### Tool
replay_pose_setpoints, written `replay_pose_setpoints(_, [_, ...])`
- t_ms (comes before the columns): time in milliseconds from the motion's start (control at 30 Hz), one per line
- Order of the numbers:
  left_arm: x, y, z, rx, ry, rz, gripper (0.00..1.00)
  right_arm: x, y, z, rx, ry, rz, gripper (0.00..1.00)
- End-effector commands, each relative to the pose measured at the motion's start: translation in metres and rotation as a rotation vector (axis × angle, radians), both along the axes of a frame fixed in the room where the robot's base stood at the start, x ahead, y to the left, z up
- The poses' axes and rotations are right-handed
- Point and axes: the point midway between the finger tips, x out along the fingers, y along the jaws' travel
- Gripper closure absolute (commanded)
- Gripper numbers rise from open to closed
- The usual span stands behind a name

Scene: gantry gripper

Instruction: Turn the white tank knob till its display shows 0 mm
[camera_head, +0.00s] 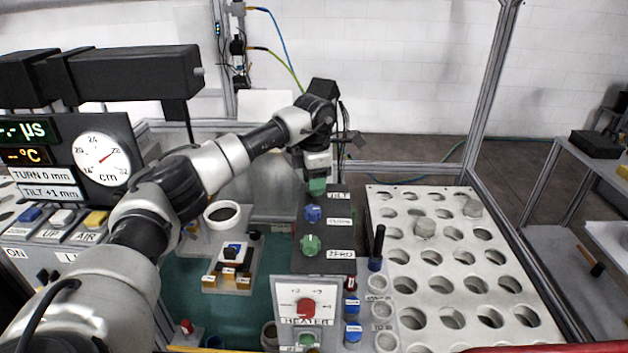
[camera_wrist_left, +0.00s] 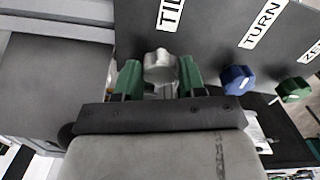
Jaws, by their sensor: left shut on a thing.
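The white knob (camera_wrist_left: 160,66) sits below the TILT label on a dark panel in the left wrist view. My left gripper (camera_wrist_left: 160,78) has its green fingers on both sides of it and is shut on it. In the head view the gripper (camera_head: 317,186) covers the knob at the far end of the knob panel (camera_head: 328,267). The TILT display (camera_head: 48,192) reads +1 mm. The TURN display (camera_head: 42,175) above it reads 0 mm. My right gripper is not in view.
A blue knob (camera_head: 312,214) labelled TURN and a green knob (camera_head: 310,245) labelled ZERO sit nearer on the same panel. A white rack (camera_head: 455,265) with holes stands to the right. A red heater knob (camera_head: 306,308) is in front. A dial (camera_head: 102,160) stands at left.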

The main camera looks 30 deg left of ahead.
Motion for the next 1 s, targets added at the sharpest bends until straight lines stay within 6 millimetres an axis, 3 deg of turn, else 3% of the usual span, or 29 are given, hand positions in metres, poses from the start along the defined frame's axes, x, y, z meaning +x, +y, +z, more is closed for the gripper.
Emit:
replay_pose_setpoints(600, [0.0006, 0.0, 0.002, -0.001, -0.003, 0.455, 0.83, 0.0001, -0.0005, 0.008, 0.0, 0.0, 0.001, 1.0])
replay_pose_setpoints(1000, [0.001, 0.0002, 0.0023, -0.002, -0.004, 0.595, 0.83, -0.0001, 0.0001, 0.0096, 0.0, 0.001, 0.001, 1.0])
